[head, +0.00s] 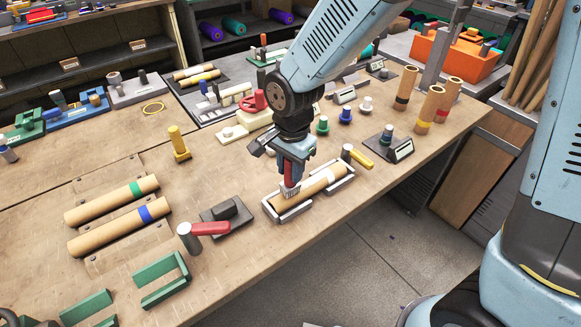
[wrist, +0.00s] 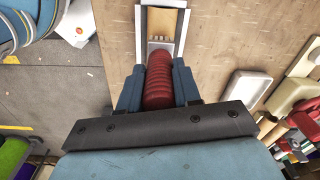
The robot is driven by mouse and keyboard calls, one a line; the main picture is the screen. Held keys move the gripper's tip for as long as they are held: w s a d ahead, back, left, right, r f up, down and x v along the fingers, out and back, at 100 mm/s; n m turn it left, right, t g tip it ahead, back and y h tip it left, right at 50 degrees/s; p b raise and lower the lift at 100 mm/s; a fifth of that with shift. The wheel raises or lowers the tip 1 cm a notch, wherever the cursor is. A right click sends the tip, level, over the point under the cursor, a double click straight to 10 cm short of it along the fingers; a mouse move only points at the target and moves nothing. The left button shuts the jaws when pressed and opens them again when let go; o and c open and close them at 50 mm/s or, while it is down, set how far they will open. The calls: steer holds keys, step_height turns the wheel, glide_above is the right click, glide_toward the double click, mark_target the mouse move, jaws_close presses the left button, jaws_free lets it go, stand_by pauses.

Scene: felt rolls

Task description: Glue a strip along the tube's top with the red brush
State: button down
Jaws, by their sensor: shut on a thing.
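The cardboard tube (head: 312,187) lies in a pale grey cradle (head: 273,213) near the table's front edge, with a whitish patch on its upper right part. My gripper (head: 293,160) is shut on the red brush (head: 288,172), which points down at the left part of the tube. The bristles are at the tube's top; I cannot tell whether they touch. In the wrist view the brush's ribbed red handle (wrist: 158,82) sits between my fingers, and one end of the cradle (wrist: 182,32) shows beyond it. My fingers hide part of the brush.
A red-handled tool (head: 205,230) and a dark block (head: 227,212) stand left of the cradle. A yellow-handled tool (head: 358,157) is close on its right. Two banded tubes (head: 118,227) lie at left. Several upright tubes (head: 430,108) stand at back right.

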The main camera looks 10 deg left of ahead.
steer(key=shift+f, duration=0.45)
stand_by(0.5)
steer(key=shift+w, duration=0.15)
steer(key=shift+w+d+r, duration=0.1)
steer(key=shift+w+d, duration=0.95)
steer(key=shift+w, duration=0.05)
steer(key=shift+w, duration=0.1)
steer(key=shift+w+d, duration=1.1)
steer(key=shift+w, duration=0.05)
steer(key=shift+w+d, duration=1.05)
steer(key=shift+w, duration=0.2)
